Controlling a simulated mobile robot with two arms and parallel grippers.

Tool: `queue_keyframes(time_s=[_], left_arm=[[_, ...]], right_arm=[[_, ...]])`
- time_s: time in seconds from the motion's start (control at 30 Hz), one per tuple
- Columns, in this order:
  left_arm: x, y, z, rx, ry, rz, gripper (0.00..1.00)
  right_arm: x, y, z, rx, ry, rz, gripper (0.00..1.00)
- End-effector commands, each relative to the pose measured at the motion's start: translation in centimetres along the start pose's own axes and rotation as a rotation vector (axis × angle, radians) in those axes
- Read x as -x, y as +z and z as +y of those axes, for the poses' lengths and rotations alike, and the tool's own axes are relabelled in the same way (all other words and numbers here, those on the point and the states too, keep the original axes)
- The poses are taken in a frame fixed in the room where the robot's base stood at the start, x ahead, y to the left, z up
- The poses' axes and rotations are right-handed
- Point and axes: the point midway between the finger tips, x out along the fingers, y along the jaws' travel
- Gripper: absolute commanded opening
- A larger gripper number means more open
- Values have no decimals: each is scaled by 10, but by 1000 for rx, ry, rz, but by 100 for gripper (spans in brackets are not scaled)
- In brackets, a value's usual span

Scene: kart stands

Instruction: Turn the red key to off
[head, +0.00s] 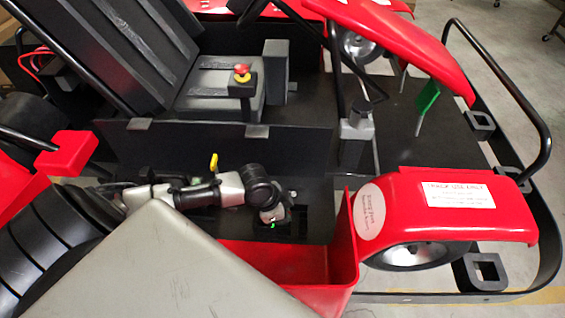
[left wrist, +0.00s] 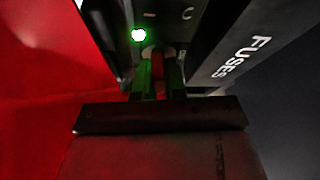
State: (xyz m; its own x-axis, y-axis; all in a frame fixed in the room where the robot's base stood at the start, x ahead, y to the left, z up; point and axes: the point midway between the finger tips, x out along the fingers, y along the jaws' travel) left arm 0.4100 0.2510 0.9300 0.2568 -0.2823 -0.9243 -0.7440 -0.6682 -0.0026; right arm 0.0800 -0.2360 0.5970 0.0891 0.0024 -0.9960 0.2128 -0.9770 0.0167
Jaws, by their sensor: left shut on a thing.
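In the left wrist view, the red key (left wrist: 158,68) sits in a round switch at the picture's upper middle. My left gripper (left wrist: 159,82) is shut on the key, one finger on each side. A green light (left wrist: 138,35) glows on the dark panel just above and left of the key. In the head view, my left arm reaches in from the left and my left gripper (head: 272,222) points down at the kart's side panel, hiding the key. My right gripper is in neither view.
A panel lettered "FUSES" (left wrist: 240,62) stands close on the right in the left wrist view. In the head view, a red side pod (head: 335,265) and red fender (head: 460,205) lie right of the gripper. A red emergency button (head: 241,70) stands near the seat.

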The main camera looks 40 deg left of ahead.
Motion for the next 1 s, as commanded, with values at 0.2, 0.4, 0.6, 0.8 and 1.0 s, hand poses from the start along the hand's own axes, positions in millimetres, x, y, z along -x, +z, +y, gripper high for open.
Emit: queue_keyframes(time_s=[0.2, 0.4, 0.6, 0.8, 1.0], left_arm=[[2, -1, 1, 75, -29, -1, 0], [2, -1, 0, 141, -57, 1, 0], [2, -1, 0, 210, -85, -1, 0], [2, -1, 0, 279, -114, 0, 0], [0, 0, 0, 319, -131, 0, 0]], right_arm=[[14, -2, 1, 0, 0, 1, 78], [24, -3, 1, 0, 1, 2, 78], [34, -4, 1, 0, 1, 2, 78], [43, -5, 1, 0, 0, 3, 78], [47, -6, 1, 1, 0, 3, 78]])
